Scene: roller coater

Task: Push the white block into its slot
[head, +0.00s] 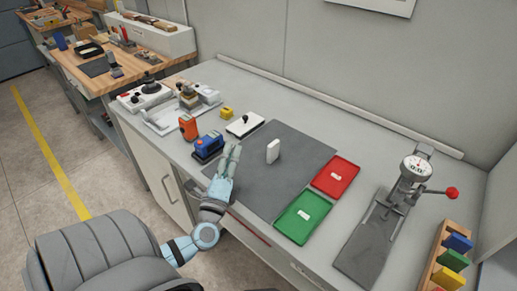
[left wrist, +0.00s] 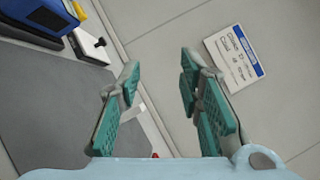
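The white block (head: 273,151) stands upright on the dark grey mat (head: 262,190) in the head view. My left gripper (head: 234,147) is over the left part of the mat, to the left of the block and apart from it. In the left wrist view its two green-padded fingers (left wrist: 160,75) are spread, with no object held between them. A wooden rack (head: 436,262) with coloured blocks stands at the right; which slot belongs to the white block cannot be told. My right gripper is not in view.
A green tray (head: 292,226) and red tray (head: 345,168) lie at the mat's right. A dial gauge stand (head: 401,190) is further right. Blue (head: 207,147) and orange (head: 188,127) devices and a white plate with a black knob (head: 236,129) are left. The back of the bench is clear.

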